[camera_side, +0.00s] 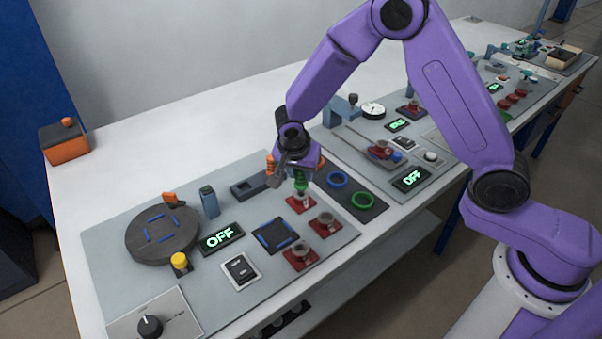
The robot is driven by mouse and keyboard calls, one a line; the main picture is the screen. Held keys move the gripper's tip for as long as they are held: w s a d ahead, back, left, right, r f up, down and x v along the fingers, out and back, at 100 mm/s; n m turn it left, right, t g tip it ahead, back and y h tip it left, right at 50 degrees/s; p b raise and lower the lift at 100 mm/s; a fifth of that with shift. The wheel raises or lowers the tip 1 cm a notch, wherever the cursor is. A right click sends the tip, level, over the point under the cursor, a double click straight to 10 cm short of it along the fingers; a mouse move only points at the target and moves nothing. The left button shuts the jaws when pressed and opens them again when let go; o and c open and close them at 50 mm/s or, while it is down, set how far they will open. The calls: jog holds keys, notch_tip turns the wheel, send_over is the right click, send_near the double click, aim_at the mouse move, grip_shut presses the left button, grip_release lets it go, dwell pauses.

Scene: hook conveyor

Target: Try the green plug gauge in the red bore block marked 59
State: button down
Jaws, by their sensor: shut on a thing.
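My gripper (291,175) is shut on the green plug gauge (301,184), which hangs upright below the fingers. The gauge is at the rearmost of three red bore blocks (300,204), in line with its bore in this view. I cannot tell whether its tip is inside the bore or just above it. Two more red bore blocks, one at the right (326,225) and one nearer the front (300,256), stand on the same grey panel. The numbers on the blocks are too small to read.
Left are a blue-framed pad (275,236), an OFF display (221,238), a blue upright block (209,201) and a round turntable (163,233). A second panel lies behind right.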

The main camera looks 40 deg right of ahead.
jog(key=shift+r, duration=2.25)
